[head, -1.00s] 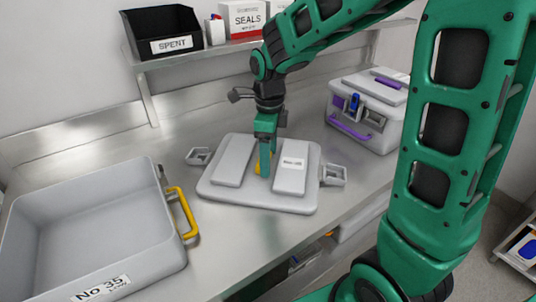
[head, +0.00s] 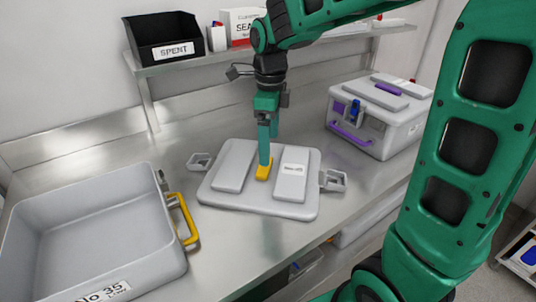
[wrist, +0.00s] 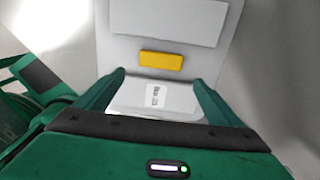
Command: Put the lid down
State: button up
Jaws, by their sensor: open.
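The grey lid (head: 232,200) lies flat on the steel bench, with two raised panels, a white label and a yellow grip (head: 263,171) between the panels. It also fills the middle of the wrist view (wrist: 125,55), with its yellow grip (wrist: 161,61) beyond the fingertips. My gripper (head: 266,150) is just above the yellow grip, pointing down. In the wrist view its two fingers (wrist: 158,82) are spread apart with nothing between them. Grey latches stick out at the lid's left and right sides.
An open grey box (head: 100,225) labelled No 35, with a yellow handle, stands at the left. A closed grey box (head: 395,120) with purple handles stands at the back right. The shelf behind holds a black SPENT bin (head: 165,38) and a SEALS box (head: 242,25).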

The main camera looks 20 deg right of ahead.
notch_tip(320, 180, up, 5)
jog(key=s+d+f+n, duration=0.3)
jog(key=s+d+n, duration=0.6)
jog(key=s+d, duration=0.3)
jog(key=s+d+f+n, duration=0.2)
jog(key=s+n, duration=0.2)
jog(key=s, duration=0.2)
jog(key=s+d+f+n, duration=0.3)
jog(key=s+n, duration=0.2)
jog(key=s, duration=0.1)
jog(key=shift+s, duration=0.4)
jog(key=shift+f, duration=0.1)
dwell(0.4)
